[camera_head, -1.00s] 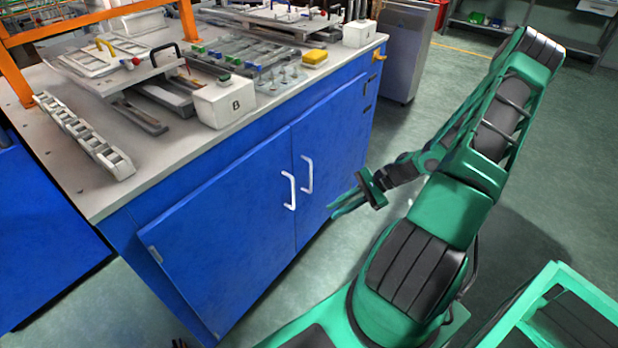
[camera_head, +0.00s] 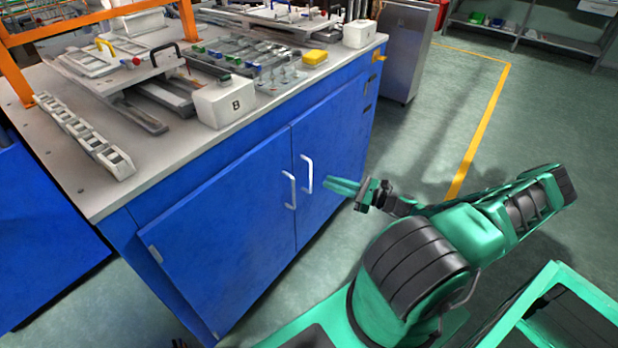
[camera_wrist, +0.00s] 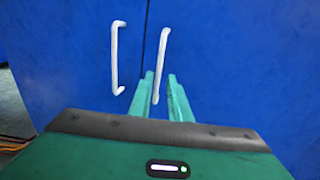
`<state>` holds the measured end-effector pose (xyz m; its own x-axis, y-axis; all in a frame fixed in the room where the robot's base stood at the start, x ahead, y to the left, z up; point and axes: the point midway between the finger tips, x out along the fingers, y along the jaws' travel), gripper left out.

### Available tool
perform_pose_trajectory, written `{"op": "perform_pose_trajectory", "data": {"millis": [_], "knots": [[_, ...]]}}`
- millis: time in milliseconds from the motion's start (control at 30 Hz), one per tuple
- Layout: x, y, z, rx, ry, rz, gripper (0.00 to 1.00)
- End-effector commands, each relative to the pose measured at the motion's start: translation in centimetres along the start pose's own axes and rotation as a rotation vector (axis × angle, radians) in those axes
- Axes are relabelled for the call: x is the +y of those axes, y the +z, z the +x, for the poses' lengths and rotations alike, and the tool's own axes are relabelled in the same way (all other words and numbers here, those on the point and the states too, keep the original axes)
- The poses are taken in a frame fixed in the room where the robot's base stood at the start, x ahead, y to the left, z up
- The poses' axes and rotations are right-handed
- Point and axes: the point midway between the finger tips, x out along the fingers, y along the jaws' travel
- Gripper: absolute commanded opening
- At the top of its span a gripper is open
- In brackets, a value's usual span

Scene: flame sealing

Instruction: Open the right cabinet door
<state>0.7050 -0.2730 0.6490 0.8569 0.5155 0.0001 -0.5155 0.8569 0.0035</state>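The blue right cabinet door (camera_head: 338,130) is shut, with an upright white handle (camera_head: 307,174) near its left edge. This handle (camera_wrist: 160,60) also shows in the wrist view, its lower end appearing between my fingertips. My gripper (camera_head: 329,185) is to the right of the handle in the head view, with its green fingers pointing at it. In the wrist view my gripper (camera_wrist: 160,85) has its two fingers apart with a gap between them. I cannot tell whether they touch the handle. Nothing is held.
The blue left cabinet door (camera_head: 220,230) is also shut and has its own white handle (camera_head: 290,190), just left of the right one. The worktop above (camera_head: 200,145) carries a white box marked B (camera_head: 222,103) and several fixtures. Green floor is open to the right.

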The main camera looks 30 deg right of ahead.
Motion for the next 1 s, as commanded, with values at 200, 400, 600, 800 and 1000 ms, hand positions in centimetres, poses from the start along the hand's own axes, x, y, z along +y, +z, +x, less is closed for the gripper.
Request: {"op": "perform_pose_trajectory", "data": {"millis": [200, 400, 600, 800, 1000], "knots": [[0.1, 0.0, 4.0, -0.002, 0.004, 0.000, 0.17], [0.1, 0.0, 7.0, 0.000, 0.004, 0.000, 0.17], [0.1, 0.0, 8.6, 0.000, 0.003, -0.001, 0.17], [0.1, 0.0, 8.9, 0.001, 0.002, -0.001, 0.17], [0.1, 0.0, 8.9, 0.001, 0.002, -0.001, 0.03]]}}
